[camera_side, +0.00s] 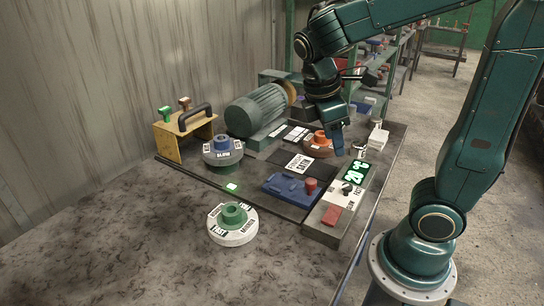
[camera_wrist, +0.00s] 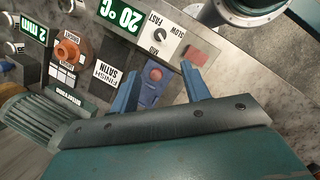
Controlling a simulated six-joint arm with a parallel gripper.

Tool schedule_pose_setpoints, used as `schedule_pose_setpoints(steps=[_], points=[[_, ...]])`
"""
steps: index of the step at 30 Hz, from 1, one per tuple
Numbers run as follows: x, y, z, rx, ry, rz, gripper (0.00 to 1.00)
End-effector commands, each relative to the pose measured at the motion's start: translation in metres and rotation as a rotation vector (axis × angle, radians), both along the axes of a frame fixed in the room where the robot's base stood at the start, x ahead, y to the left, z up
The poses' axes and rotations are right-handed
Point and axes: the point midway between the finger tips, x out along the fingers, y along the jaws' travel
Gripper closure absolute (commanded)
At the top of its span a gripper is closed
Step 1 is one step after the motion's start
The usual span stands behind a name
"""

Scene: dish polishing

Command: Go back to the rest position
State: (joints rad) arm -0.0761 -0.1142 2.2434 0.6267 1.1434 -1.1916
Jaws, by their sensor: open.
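My gripper (camera_side: 338,150) hangs from the arm over the back right part of the dark work board (camera_side: 262,178), pointing down, with nothing between its fingers. In the wrist view my gripper (camera_wrist: 159,66) has its two blue fingers spread well apart. Between and beyond the fingers are a blue fixture (camera_wrist: 155,88) with a red knob and a pale dial panel (camera_wrist: 160,40). The gripper appears above the board, apart from the parts below it. In the side view the fingers overlap each other.
A disc with an orange hub (camera_side: 319,140) sits close beside the gripper. A grey-green motor (camera_side: 256,110), a blue-hubbed disc (camera_side: 222,152) and a yellow stand (camera_side: 184,135) are to the left. A green-hubbed white disc (camera_side: 232,224) lies on the table in front.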

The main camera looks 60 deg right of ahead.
Motion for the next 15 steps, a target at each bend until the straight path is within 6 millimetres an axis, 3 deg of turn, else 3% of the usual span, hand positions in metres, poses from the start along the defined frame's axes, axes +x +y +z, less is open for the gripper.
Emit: schedule_pose_setpoints(steps=[15], points=[[-0.024, 0.03, 0.028, 0.138, -0.487, -0.374, 0.53]])
